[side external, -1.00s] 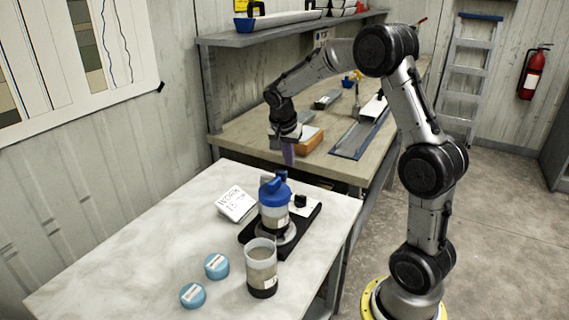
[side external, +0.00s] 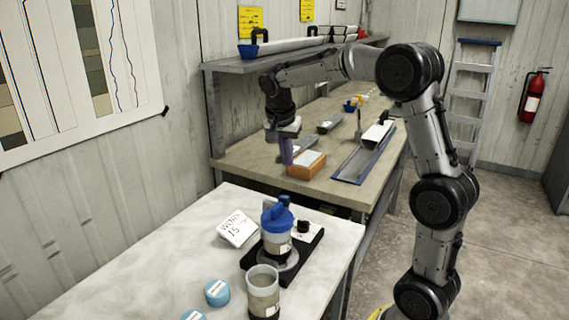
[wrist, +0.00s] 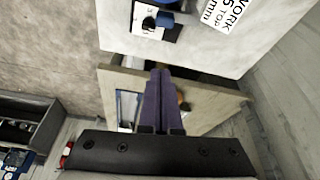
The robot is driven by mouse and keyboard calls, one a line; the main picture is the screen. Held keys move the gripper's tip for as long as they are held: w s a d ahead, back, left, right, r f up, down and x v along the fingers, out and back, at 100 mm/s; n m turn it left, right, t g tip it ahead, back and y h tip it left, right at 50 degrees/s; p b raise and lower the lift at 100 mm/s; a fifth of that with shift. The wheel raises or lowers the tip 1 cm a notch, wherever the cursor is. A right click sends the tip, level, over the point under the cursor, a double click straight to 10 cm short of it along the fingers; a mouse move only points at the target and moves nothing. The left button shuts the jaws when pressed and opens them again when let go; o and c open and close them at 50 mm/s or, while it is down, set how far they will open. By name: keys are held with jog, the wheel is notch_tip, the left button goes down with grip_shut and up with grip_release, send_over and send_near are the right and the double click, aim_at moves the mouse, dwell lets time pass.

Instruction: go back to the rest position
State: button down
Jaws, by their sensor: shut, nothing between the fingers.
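My gripper (side external: 287,150) hangs over the near end of the wooden bench in the side view, well above and behind the white table. Its two purple fingers are together and empty, as the wrist view (wrist: 162,100) also shows. The blue-lidded container (side external: 277,225) stands on the black device (side external: 300,251) on the white table, apart from my gripper. An open clear container (side external: 262,291) with grey contents stands in front of it.
Blue round caps (side external: 217,292) and a white sign (side external: 237,228) sit on the white table (side external: 170,255). An orange block (side external: 306,165) and a blue-edged tray (side external: 361,163) lie on the wooden bench (side external: 245,155). A shelf (side external: 265,61) runs above the bench along the wall.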

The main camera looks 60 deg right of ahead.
jog(key=s+a+r+n+t+y, duration=0.1)
jog(key=s+a+r+n+t, duration=0.1)
jog(key=s+a+r, duration=0.3)
jog(key=s+a+r+n+t, duration=0.2)
jog(key=s+a+r+n, duration=0.1)
jog(key=s+a, duration=0.35)
jog(key=s+a+f+n+t+y, duration=0.1)
jog(key=s+a+f+n+y, duration=0.1)
jog(key=s+a+f+n, duration=0.6)
jog(key=s+f+n, duration=0.1)
jog(key=s+n, duration=0.1)
jog(key=n, duration=0.1)
jog(key=shift+s+y, duration=0.25)
jog(key=shift+y, duration=0.15)
